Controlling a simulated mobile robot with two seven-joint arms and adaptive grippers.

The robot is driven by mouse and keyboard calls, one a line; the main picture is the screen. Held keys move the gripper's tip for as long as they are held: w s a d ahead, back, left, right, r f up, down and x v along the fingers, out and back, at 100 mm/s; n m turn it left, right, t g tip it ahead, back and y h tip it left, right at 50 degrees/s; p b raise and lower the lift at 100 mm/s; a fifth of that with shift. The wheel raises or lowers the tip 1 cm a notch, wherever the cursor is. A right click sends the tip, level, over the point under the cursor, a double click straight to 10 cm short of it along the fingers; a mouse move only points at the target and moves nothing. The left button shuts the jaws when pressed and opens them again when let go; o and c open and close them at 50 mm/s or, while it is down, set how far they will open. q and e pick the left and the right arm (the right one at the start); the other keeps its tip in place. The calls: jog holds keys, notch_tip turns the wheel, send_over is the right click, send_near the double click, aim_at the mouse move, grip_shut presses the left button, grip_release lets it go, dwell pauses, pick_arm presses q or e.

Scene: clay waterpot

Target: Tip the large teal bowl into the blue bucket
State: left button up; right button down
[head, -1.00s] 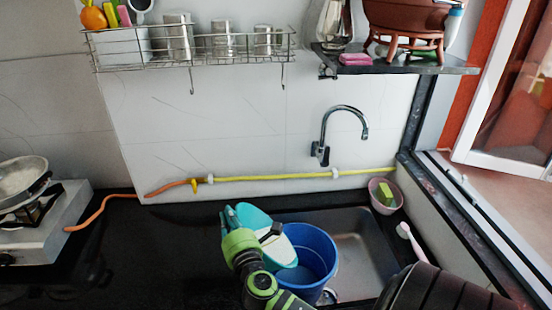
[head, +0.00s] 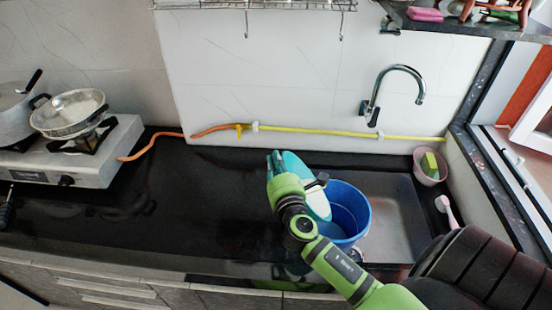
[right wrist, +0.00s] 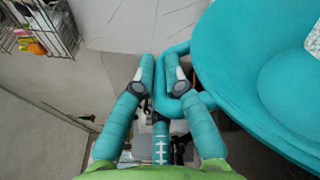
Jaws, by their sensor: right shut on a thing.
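The large teal bowl (head: 313,190) is steeply tilted at the left side of the blue bucket (head: 354,208). Its lower part overlaps the bucket opening in the head view. My right gripper (head: 276,163) is at the bowl's upper left. In the right wrist view, the right gripper (right wrist: 160,78) is shut on the bowl's looped side handle, and the bowl (right wrist: 240,62) fills the right side. A white speckled patch shows at that view's right edge; I cannot tell what it is. The bucket stands in the sink, with blue showing inside. My left gripper is not in view.
The sink (head: 392,215) has bare room right of the bucket. A faucet (head: 398,72) rises behind it. A pink bowl with a sponge (head: 430,164) sits at the right corner. The gas stove (head: 88,165) is at the left; the black counter between is clear.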

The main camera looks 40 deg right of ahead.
jog(key=shift+s+d+r, duration=0.25)
jog(key=shift+d+r, duration=0.2)
jog(key=shift+d, duration=0.1)
jog(key=shift+d+r+m+p, duration=0.1)
jog(key=shift+d+m+p, duration=0.1)
jog(key=shift+m+p, duration=0.1)
dwell(0.8)
jog(key=shift+s+d+r+m+p, duration=0.25)
jog(key=shift+d+r, duration=0.15)
jog(key=shift+d, duration=0.15)
jog(key=shift+s+d+r+m+p, duration=0.25)
jog(key=shift+d+r, duration=0.1)
jog(key=shift+d, duration=0.35)
dwell(0.7)
jog(key=shift+s+d+r+m, duration=0.3)
jog(key=shift+d+r, duration=0.05)
jog(key=shift+d, duration=0.2)
jog(key=shift+s+d+r+m, duration=0.25)
jog(key=shift+d+r+m, duration=0.05)
jog(key=shift+d, duration=0.25)
jog(key=shift+s+d+r, duration=0.1)
jog(key=shift+d, duration=0.1)
